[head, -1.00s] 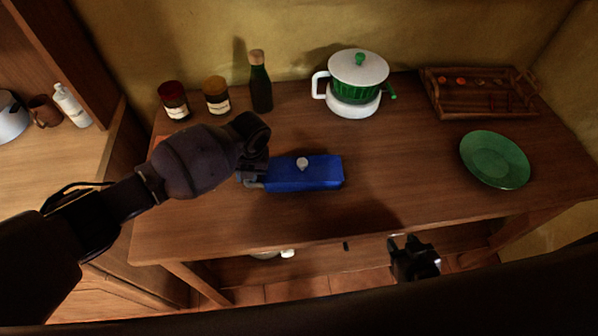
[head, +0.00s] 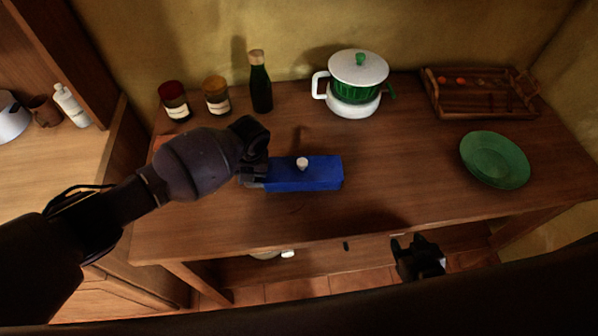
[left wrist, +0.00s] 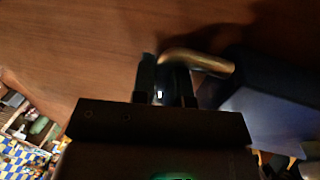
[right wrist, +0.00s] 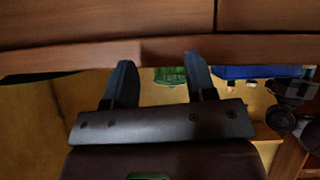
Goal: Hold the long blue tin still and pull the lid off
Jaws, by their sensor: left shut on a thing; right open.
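The long blue tin (head: 304,181) lies on the wooden table, its lid on, with a small pale knob (head: 302,163) on top. In the left wrist view the tin (left wrist: 265,115) is dark and blurred, with a tan loop handle (left wrist: 197,61) at its end. My left gripper (head: 254,172) is at the tin's left end, shut on that handle; the fingers (left wrist: 168,75) partly hide the grip. My right gripper (head: 418,248) is open and empty, in front of the table edge and apart from the tin. The tin also shows in the right wrist view (right wrist: 258,72).
Two jars (head: 174,101) (head: 216,96) and a dark bottle (head: 260,84) stand behind my left arm. A white and green pot (head: 357,85) stands at the back, a wooden tray (head: 480,94) and green plate (head: 495,160) at the right. The table right of the tin is clear.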

